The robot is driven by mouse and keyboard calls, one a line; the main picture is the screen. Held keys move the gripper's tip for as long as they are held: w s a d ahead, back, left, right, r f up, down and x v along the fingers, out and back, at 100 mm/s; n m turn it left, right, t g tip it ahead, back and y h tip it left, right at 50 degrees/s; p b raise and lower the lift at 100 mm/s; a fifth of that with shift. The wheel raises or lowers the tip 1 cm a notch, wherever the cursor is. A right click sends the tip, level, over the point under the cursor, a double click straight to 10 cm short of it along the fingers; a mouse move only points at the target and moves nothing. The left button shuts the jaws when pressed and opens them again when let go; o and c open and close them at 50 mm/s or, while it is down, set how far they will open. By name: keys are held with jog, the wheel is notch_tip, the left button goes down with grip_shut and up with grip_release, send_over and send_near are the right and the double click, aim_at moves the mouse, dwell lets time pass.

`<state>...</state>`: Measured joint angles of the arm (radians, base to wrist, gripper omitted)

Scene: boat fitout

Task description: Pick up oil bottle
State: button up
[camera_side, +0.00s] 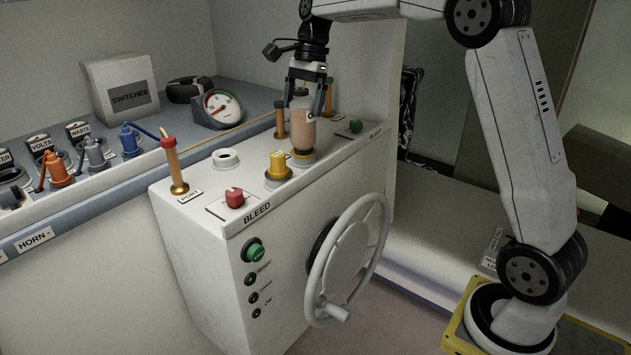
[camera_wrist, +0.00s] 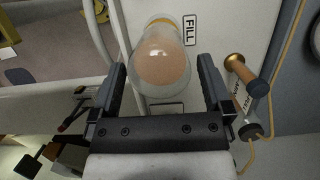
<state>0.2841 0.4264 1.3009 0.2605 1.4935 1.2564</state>
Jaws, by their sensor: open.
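The oil bottle (camera_side: 302,133) is a clear rounded bottle with brownish contents and a partly hidden label. It stands upright on the white console top, at a yellow-rimmed fitting. In the wrist view the bottle (camera_wrist: 160,62) shows end-on, ahead of and between my finger tips, beside a FILL label. My gripper (camera_side: 308,95) points down over the bottle with a finger on either side of its upper part. In the wrist view my gripper (camera_wrist: 167,88) is open, with gaps between both fingers and the bottle.
A yellow fitting (camera_side: 278,167), a red knob (camera_side: 234,197) and a wooden-handled lever (camera_side: 173,165) stand left of the bottle. Another wooden handle (camera_wrist: 247,83) is close to the right finger. A white handwheel (camera_side: 347,260) is on the console front. A gauge (camera_side: 217,108) sits behind.

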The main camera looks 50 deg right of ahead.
aim_at(301, 116)
jog(key=shift+x, duration=1.7)
grip_shut()
